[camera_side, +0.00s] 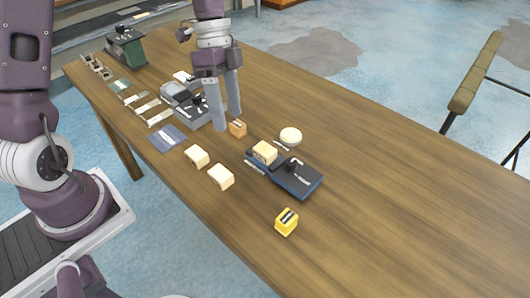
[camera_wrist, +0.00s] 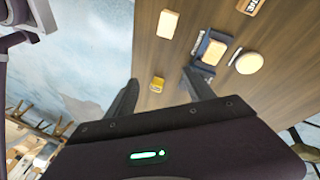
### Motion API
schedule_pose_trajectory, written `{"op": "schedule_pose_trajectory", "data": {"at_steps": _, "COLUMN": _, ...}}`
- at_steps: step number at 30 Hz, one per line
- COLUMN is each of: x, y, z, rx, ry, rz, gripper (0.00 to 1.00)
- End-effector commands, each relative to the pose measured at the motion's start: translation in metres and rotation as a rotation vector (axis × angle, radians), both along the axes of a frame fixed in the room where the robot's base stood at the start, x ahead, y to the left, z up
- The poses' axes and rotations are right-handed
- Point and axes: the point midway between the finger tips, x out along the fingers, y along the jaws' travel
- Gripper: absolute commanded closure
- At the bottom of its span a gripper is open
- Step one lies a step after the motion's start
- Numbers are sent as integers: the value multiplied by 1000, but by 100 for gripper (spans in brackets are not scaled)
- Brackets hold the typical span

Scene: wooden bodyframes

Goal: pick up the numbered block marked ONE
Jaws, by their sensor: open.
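My gripper (camera_side: 226,119) is open and empty, pointing down over the table. Its two fingers also show in the wrist view (camera_wrist: 160,77). A small orange-brown block (camera_side: 238,129) stands beside the right fingertip in the side view. A block with dark lettering (camera_wrist: 249,6) shows at the top edge of the wrist view. The marks are too small to tell which block reads ONE.
A dark blue device (camera_side: 299,181) bears a cream block (camera_side: 265,152). A round cream thing (camera_side: 291,136) is behind it. Two cream blocks (camera_side: 197,156) (camera_side: 221,176) lie to its left. A grey device (camera_side: 183,100) stands close left of the gripper. The table's right side is clear.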

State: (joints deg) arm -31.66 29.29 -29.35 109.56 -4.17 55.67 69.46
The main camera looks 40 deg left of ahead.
Motion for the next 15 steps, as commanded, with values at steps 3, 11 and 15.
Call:
{"op": "schedule_pose_trajectory", "data": {"at_steps": 3, "x": 36, "y": 2, "z": -44, "rx": -322, "ry": -31, "rz": -165, "gripper": 38}}
{"op": "schedule_pose_trajectory", "data": {"at_steps": 11, "x": 93, "y": 21, "z": -92, "rx": -820, "ry": -391, "rz": -265, "gripper": 38}}
{"op": "schedule_pose_trajectory", "data": {"at_steps": 15, "x": 101, "y": 28, "z": -103, "rx": -880, "ry": -479, "rz": -262, "gripper": 38}}
